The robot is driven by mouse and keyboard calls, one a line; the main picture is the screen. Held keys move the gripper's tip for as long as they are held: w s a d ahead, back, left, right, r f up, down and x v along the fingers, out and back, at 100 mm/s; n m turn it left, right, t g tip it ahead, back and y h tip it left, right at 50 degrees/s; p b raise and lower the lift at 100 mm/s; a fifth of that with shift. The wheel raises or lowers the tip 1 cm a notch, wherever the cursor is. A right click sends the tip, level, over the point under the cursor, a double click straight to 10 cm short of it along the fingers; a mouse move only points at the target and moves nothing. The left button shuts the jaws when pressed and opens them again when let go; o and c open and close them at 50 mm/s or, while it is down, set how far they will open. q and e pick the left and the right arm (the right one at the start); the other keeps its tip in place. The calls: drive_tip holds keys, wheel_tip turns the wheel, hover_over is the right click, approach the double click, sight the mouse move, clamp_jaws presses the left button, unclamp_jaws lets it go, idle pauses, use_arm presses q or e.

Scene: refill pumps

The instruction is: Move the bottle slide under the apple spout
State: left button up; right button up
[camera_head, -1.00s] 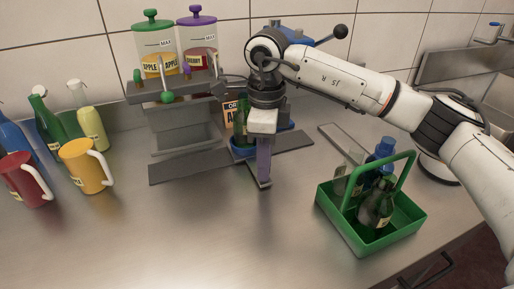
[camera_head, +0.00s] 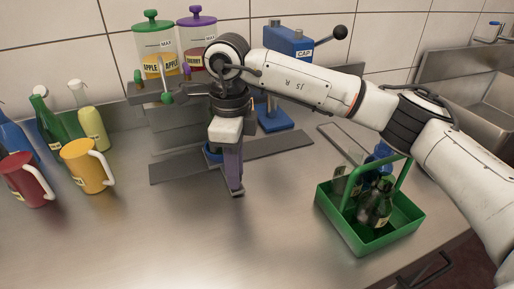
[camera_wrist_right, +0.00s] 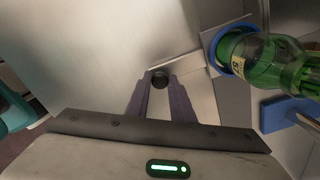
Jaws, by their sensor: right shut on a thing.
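My right gripper (camera_head: 236,190) is shut on the black knob (camera_wrist_right: 159,78) of the bottle slide, which shows between its fingertips in the wrist view. The slide's blue cup (camera_head: 211,153) peeks out behind my gripper on the dark rail (camera_head: 175,168). In the wrist view a green glass bottle (camera_wrist_right: 272,60) stands in the blue cup (camera_wrist_right: 228,47). In the head view my gripper hides most of the bottle. The apple spout with its green knob (camera_head: 167,97) is under the apple tank (camera_head: 157,65), left of the slide. My left gripper is not in view.
The cherry tank (camera_head: 197,50) is beside the apple tank. A blue cap press (camera_head: 285,50) stands at the rail's right. A green carrier (camera_head: 340,215) with bottles is at front right. Red (camera_head: 25,180) and yellow (camera_head: 82,166) jugs stand left. The front counter is clear.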

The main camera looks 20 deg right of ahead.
drive_tip(key=shift+w+a, duration=0.15)
drive_tip(key=shift+a, duration=2.1)
drive_tip(key=shift+w+a, duration=0.15)
drive_tip(key=shift+a, duration=2.25)
drive_tip(key=shift+a, duration=0.2)
drive_tip(key=o, duration=0.9)
